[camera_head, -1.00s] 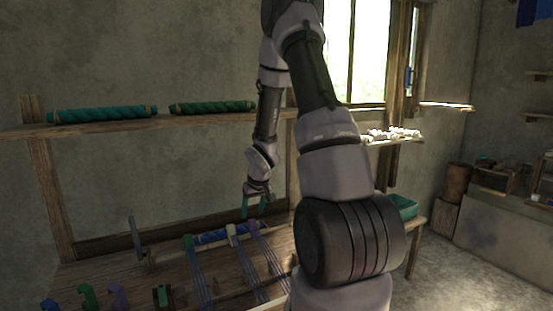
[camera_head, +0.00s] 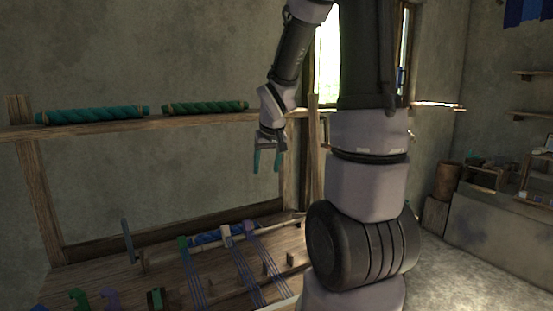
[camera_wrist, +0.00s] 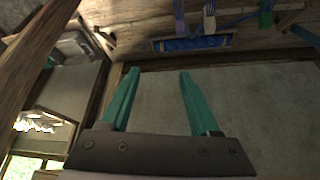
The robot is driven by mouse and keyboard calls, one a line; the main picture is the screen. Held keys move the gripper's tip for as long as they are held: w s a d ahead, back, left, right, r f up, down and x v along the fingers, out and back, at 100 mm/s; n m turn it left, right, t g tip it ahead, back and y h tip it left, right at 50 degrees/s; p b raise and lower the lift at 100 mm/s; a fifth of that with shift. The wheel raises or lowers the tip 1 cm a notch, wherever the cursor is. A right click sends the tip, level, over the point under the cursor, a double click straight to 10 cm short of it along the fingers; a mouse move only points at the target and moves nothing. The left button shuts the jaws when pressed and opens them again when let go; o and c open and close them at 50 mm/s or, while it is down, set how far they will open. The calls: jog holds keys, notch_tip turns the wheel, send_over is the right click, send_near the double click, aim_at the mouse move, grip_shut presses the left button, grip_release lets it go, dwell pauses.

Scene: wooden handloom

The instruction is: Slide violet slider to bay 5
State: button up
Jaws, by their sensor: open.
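My gripper (camera_head: 267,163) is open and empty, its teal fingers pointing down, well above the loom table. It also shows in the wrist view (camera_wrist: 159,75) with nothing between the fingers. The violet slider (camera_head: 251,230) appears to be the rightmost of three sliders on the wooden rod, with blue threads running down from it. A cream slider (camera_head: 226,235) and a green slider (camera_head: 184,245) sit to its left. In the wrist view the sliders are at the top edge, apart from the fingers. Bay numbers cannot be read.
A blue roll (camera_head: 205,238) lies behind the rod. A shelf (camera_head: 75,128) with teal and green rolls runs along the wall. A wooden post (camera_head: 313,160) stands right of my gripper. Air around the fingers is clear.

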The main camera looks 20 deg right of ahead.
jog(key=shift+s+d+r+m, duration=0.1)
jog(key=shift+s+r+m, duration=0.05)
jog(key=shift+s+r, duration=0.55)
jog(key=shift+s+d+r+m, duration=0.15)
jog(key=shift+s+r, duration=0.3)
jog(key=shift+r, duration=0.3)
jog(key=shift+a, duration=0.1)
